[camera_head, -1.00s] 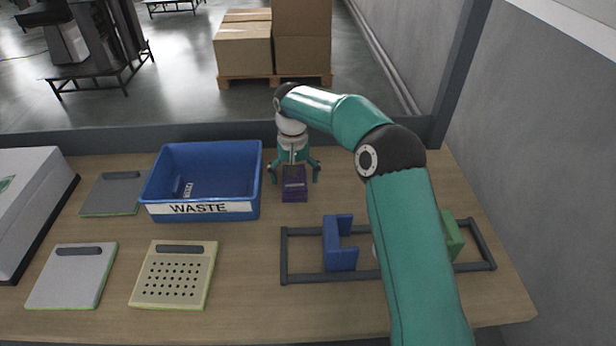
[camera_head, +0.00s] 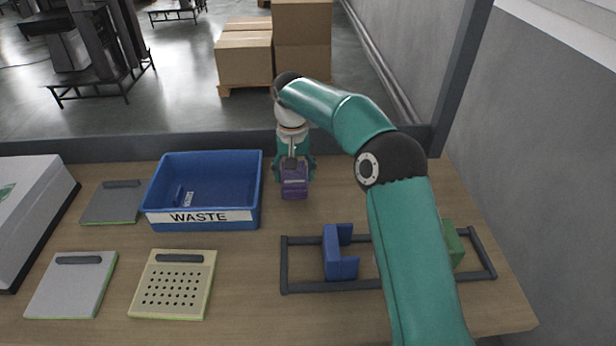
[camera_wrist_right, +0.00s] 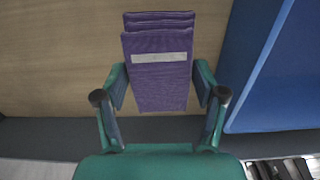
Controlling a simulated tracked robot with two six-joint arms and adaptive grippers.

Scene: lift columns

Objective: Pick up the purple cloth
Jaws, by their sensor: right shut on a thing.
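The purple cloth (camera_head: 294,187) is a folded piece with a pale stripe, to the right of the blue waste bin in the head view. My right gripper (camera_head: 294,174) is shut on it from above. In the right wrist view the cloth (camera_wrist_right: 160,82) sits between the two green fingers of the right gripper (camera_wrist_right: 160,90), with its folded layers at the top. Whether the cloth touches the table is hard to tell. My left gripper is not in view.
The blue bin (camera_head: 200,216) labelled WASTE stands close to the left of the cloth. A dark rack (camera_head: 310,288) with a blue bracket (camera_head: 340,262) and a green block (camera_head: 453,243) lies at the front right. Flat panels (camera_head: 72,287) lie at the left.

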